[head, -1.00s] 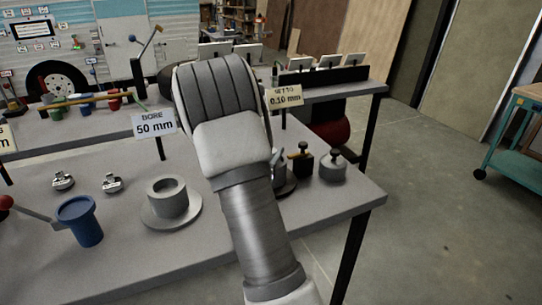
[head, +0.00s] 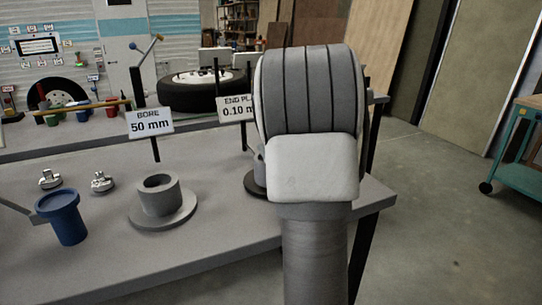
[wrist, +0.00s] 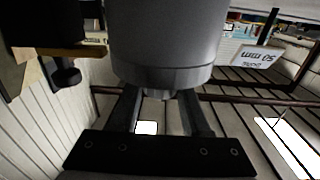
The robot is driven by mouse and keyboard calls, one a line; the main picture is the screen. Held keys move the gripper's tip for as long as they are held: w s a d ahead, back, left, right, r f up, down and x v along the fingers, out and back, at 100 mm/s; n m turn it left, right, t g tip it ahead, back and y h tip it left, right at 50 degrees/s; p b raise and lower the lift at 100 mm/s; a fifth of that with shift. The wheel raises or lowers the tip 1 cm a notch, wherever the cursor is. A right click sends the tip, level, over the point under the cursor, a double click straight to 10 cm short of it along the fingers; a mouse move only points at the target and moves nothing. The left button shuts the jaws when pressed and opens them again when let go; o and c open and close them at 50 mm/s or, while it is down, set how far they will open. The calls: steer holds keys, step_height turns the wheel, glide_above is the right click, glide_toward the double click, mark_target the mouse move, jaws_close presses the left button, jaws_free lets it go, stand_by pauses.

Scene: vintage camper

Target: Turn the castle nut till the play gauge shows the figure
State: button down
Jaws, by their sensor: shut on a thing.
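A sign (head: 237,107) in the head view reads "END PL" and "0.10 m", its right part hidden by my arm. In the wrist view my gripper (wrist: 160,98) has its two fingers close under a large grey cylinder (wrist: 165,40), which covers the fingertips. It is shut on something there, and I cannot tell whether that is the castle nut. A small pale piece shows between the fingers below the cylinder. In the head view my arm hides the gripper. A round dark base (head: 255,184) shows beside the arm. I cannot make out the play gauge's reading.
A flanged grey hub (head: 162,206), a blue cup (head: 66,217) and small chrome parts (head: 101,182) stand on the grey bench (head: 190,255). A sign (head: 150,123) reads "BORE 50 mm". A tyre (head: 198,90) lies behind. A teal cart (head: 515,150) stands right across open floor.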

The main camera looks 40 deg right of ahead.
steer(key=shift+n+t+y, duration=0.3)
steer(key=shift+n+y, duration=0.7)
steer(key=shift+y, duration=0.7)
steer(key=shift+n+y, duration=0.3)
steer(key=shift+y, duration=0.2)
steer(key=shift+c, duration=1.8)
jaws_free()
steer(key=s+p, duration=0.3)
steer(key=s, duration=1.4)
steer(key=shift+s+a, duration=0.2)
steer(key=shift+a, duration=0.15)
